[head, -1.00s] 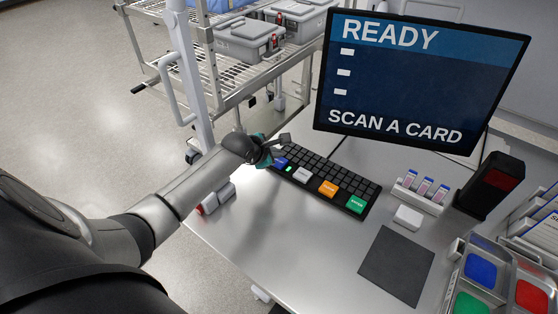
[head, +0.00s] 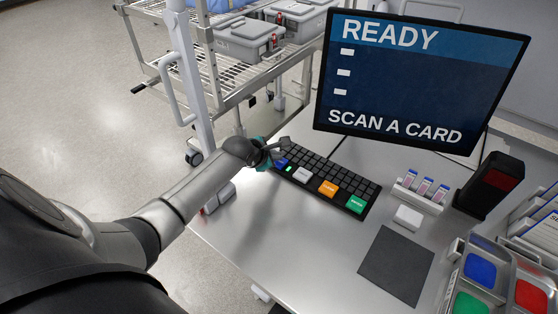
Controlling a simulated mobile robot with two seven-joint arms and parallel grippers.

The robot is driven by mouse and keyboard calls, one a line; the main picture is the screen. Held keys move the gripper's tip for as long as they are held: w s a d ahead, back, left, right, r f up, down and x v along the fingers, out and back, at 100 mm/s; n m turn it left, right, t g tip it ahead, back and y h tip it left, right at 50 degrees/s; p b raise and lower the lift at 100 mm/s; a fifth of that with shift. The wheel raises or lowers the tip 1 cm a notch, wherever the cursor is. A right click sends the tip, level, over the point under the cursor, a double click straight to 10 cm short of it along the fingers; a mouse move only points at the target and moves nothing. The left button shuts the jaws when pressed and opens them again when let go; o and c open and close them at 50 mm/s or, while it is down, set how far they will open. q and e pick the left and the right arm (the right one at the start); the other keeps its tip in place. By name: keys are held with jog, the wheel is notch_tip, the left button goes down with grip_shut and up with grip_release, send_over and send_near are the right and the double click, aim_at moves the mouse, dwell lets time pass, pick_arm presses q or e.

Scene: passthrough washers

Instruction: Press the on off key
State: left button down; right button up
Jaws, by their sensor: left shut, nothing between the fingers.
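A black keyboard (head: 325,172) lies on the grey metal table. Its front row has large coloured keys: a blue key (head: 281,162) at the left end, a white key (head: 303,175), an orange key (head: 328,188) and a green key (head: 356,204). A small green light (head: 289,169) shows beside the blue key. The key labels are too small to read surely. My left gripper (head: 283,145) is shut and empty at the keyboard's left end, just over or beside the blue key. I cannot tell whether it touches a key. My right gripper is not in view.
A monitor (head: 420,80) behind the keyboard reads "READY" and "SCAN A CARD". To the right are a vial rack (head: 418,199), a white block (head: 408,217), a black scanner-like box (head: 488,187), a dark mat (head: 397,264) and coloured trays. A wire cart (head: 215,70) stands behind left.

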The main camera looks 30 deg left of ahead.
pick_arm(q)
jog(key=shift+f, duration=0.4)
dwell(0.4)
jog(key=shift+r, duration=0.1)
jog(key=shift+r+p, duration=0.8)
jog(key=shift+p, duration=0.35)
notch_tip(320, 180, up, 5)
jog(key=p, duration=0.6)
dwell(0.4)
